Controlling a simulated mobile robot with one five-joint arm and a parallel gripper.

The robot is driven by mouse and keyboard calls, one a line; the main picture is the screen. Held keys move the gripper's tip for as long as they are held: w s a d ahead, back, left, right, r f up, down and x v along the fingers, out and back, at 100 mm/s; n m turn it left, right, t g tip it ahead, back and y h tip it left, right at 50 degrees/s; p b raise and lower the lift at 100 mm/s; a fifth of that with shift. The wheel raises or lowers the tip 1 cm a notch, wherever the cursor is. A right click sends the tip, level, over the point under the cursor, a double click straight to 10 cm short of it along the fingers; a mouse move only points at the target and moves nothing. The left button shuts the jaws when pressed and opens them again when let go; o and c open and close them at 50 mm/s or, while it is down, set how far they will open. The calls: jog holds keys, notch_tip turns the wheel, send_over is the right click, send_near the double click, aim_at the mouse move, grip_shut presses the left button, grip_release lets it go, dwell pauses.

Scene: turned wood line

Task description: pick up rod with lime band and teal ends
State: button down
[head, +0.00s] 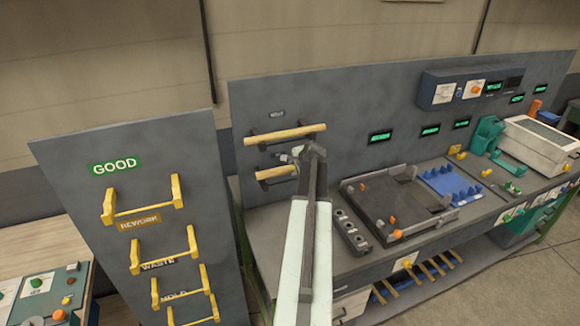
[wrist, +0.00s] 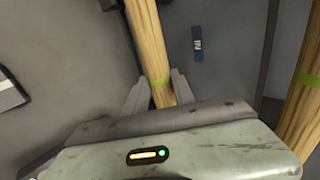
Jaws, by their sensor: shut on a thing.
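In the head view my gripper (head: 297,153) is at the wall rack, beside an upper rod (head: 290,134) and a lower rod (head: 275,173). My arm hides part of the lower rod, and I cannot tell for certain which one is held.
A second lime-banded rod (wrist: 305,75) is close on the right in the wrist view. A grey panel (head: 350,110) backs the rack. A black tray (head: 375,205) and a holed block (head: 350,232) stand on the bench. A GOOD/REWORK board (head: 80,185) with yellow brackets stands at left.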

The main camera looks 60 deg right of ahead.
jog(key=s+a+r+p, duration=0.1)
jog(key=s, duration=1.3)
notch_tip(320, 180, down, 13)
jog(key=b, duration=1.2)
jog(key=shift+a+r+b, duration=0.2)
jog(key=shift+b, duration=0.2)
